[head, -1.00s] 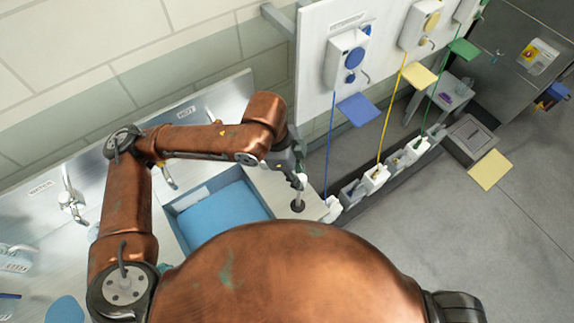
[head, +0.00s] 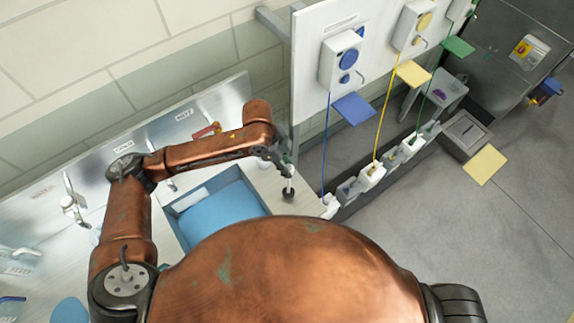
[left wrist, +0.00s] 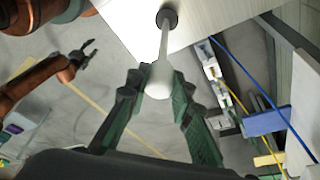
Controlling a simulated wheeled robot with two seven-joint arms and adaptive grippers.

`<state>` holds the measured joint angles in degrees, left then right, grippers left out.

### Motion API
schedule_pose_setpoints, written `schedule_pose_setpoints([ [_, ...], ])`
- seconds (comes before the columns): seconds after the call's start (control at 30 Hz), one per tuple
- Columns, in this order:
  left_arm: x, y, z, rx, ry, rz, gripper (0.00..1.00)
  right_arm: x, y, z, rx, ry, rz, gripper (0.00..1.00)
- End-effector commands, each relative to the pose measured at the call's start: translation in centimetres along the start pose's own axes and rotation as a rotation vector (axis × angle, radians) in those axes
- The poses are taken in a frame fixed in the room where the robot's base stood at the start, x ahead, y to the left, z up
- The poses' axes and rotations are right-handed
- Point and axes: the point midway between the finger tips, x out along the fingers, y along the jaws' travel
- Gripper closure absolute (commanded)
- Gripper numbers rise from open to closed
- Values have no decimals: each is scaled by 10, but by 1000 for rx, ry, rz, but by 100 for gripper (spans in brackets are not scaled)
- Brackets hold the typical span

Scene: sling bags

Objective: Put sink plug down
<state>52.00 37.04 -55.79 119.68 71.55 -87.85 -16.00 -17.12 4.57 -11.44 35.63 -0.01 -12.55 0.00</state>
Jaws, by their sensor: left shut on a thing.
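The sink plug has a dark round base (head: 288,195) and a pale rod with a white knob. In the left wrist view the white knob (left wrist: 159,80) sits between the fingers, with the dark base (left wrist: 167,17) at the far end of the rod. My left gripper (head: 286,168) is shut on the knob, rod pointing down. The base is over the pale counter (head: 264,184), right of the blue basin; I cannot tell whether it touches. My right gripper (left wrist: 91,49) shows small in the left wrist view, fingers apart and empty.
The blue-filled basin (head: 222,210) lies left of the plug. A red-handled tap (head: 207,132) stands behind my left arm. White containers (head: 371,175) line a dark rail on the right, with blue, yellow and green cords above. The counter's right edge is close to the plug.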

Motion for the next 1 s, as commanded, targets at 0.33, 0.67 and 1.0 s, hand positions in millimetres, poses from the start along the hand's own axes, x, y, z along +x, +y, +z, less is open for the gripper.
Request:
schedule_pose_setpoints([
  [0.33, 3, 0, 1, 0, 0, 0, 77, 0, 0, 5, 0, -7, 0, 60],
  [0.67, 2, 0, 1, 0, 0, 0, 62, 0, 0, 4, 0, -6, 0, 60],
  [1.0, -13, -1, 0, 1, -1, -4, 62, 3, 0, 4, 0, -5, 0, 60],
])
